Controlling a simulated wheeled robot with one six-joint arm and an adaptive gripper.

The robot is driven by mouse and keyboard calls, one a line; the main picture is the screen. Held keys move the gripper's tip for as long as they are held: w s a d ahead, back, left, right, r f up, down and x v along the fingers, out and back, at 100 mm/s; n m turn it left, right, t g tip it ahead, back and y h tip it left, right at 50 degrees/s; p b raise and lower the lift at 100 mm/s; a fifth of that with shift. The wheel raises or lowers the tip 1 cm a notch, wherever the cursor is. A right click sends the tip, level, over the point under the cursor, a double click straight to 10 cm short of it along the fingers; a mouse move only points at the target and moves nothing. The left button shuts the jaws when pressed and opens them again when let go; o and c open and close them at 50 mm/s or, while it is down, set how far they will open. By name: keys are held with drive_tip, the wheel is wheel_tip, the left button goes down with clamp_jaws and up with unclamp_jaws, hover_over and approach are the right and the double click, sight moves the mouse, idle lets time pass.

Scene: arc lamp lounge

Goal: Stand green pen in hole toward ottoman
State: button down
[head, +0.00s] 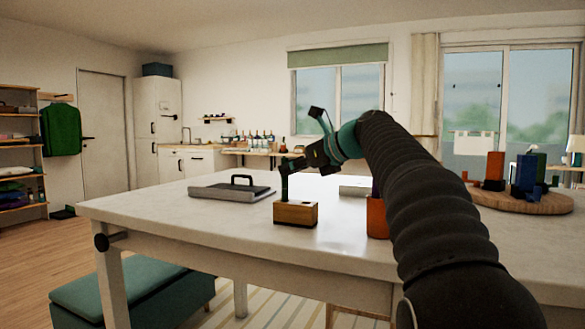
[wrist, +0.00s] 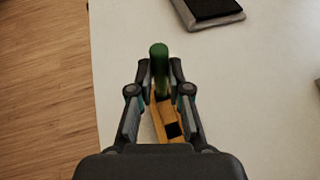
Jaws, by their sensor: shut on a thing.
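The green pen (wrist: 159,68) is upright between the fingers of my gripper (wrist: 159,100), which is shut on it. In the head view, the pen (head: 284,188) stands at the left end of the wooden block (head: 296,214), under my gripper (head: 285,166). Its lower end meets the block's top there; I cannot tell how deep it sits in a hole. In the wrist view, a dark square hole (wrist: 173,130) shows in the block (wrist: 167,110), apart from the pen. The teal ottoman (head: 135,288) is on the floor at the lower left.
A grey tray with a black handle (head: 232,191) lies left of the block on the white table (head: 150,208). An orange cup (head: 377,217) stands to the right, partly behind my arm. A round wooden board (head: 520,201) with coloured pieces is at the far right.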

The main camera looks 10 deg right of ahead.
drive_tip(key=shift+f+b, duration=0.8)
drive_tip(key=shift+f, duration=0.45)
drive_tip(key=c, duration=1)
unclamp_jaws()
drive_tip(key=shift+c, duration=0.2)
drive_tip(key=v, duration=1.2)
drive_tip(key=shift+d, duration=0.1)
